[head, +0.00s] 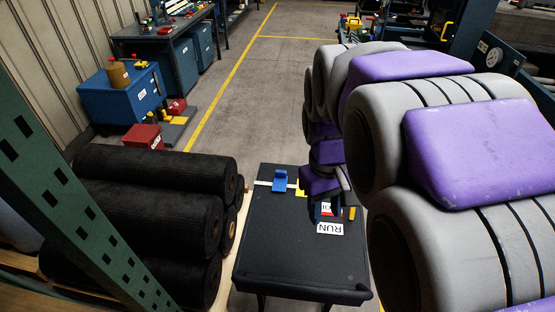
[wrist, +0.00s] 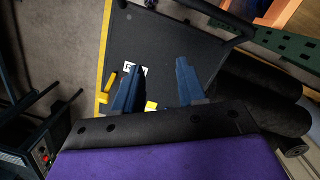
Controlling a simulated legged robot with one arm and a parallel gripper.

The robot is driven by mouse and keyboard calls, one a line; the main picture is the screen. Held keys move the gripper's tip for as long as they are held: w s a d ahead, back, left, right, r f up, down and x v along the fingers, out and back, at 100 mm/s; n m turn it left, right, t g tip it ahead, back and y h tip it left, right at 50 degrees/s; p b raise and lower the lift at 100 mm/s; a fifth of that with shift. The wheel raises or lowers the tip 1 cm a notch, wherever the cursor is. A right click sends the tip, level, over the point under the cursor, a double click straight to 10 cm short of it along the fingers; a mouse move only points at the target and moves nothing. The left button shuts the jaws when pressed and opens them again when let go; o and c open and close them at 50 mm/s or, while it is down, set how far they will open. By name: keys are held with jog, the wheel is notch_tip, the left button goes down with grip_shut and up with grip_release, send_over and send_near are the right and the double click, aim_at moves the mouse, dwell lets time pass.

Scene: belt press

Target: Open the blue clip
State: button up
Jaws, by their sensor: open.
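The blue clip (head: 280,181) sits on a pale strip across the far part of the black table (head: 275,235) in the head view. My gripper (head: 324,214) is to the right of the clip and nearer the camera, apart from it, over the table's right side. In the wrist view my gripper (wrist: 160,75) shows two dark blue fingers spread apart with nothing between them. I cannot make out the clip in the wrist view. From these frames I cannot tell whether the clip is open or closed.
A white RUN label (head: 330,229) lies on the table, with a yellow handle (head: 351,213) close to my gripper. Black rolls (head: 160,220) are stacked left of the table. A green perforated post (head: 75,190) stands at the left. The table's near part is clear.

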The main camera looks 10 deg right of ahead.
jog(key=w+d+r+n, duration=0.15)
jog(key=w+n, duration=0.25)
jog(key=w, duration=1.4)
jog(key=n+t, duration=0.1)
jog(key=n, duration=0.7)
send_over(281, 171)
notch_tip(281, 171, down, 9)
jog(key=shift+y, duration=0.3)
notch_tip(281, 171, down, 17)
jog(key=b, duration=0.3)
jog(key=shift+r, duration=0.1)
grip_shut()
